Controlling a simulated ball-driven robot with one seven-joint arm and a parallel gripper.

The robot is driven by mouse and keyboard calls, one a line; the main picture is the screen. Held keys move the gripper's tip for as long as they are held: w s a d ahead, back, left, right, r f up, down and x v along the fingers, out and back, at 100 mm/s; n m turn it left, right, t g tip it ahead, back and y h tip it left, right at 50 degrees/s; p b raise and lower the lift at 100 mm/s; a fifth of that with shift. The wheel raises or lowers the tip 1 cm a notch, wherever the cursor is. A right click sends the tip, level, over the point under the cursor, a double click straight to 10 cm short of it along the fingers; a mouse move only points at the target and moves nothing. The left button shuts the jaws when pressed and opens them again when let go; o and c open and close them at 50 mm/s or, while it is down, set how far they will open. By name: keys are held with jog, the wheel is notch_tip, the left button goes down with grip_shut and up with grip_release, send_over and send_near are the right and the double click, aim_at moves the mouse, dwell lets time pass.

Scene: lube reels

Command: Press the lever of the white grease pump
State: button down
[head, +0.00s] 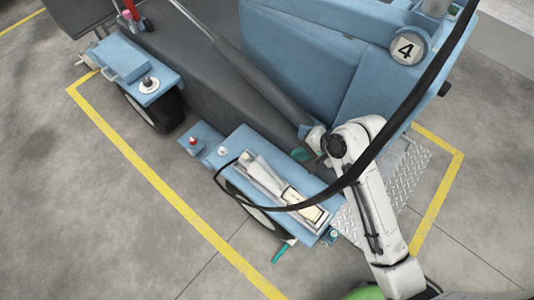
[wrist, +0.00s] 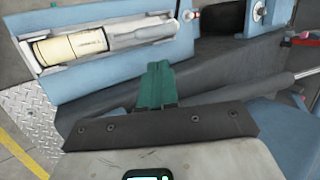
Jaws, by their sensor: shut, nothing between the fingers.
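What looks like the white grease pump (head: 305,208) lies in a pale tray on the near blue fender box. It has a cream barrel and a paler grey end, which may be its lever, towards the upper left. In the wrist view the cream barrel (wrist: 72,46) and the grey end (wrist: 140,32) show at the upper left. My gripper (head: 300,154) is beyond the box, near the dark side of the machine, apart from the pump. Its green fingers (wrist: 158,85) look closed together with nothing between them. A black hose crosses in front of the pump in the head view.
A teal handle (head: 284,250) sticks out below the near box. A small blue box with a red knob (head: 193,140) stands beside it. A grey cylinder rod (head: 262,75) slants across the machine. A tread-plate step (head: 405,175) is at right. The floor at left is clear.

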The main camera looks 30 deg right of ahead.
aim_at(264, 162)
jog(key=shift+w+r, duration=0.1)
jog(key=shift+w, duration=0.15)
jog(key=b+x, duration=0.1)
jog(key=x, duration=1.3)
jog(key=shift+a, duration=0.1)
jog(key=shift+w+r, duration=0.1)
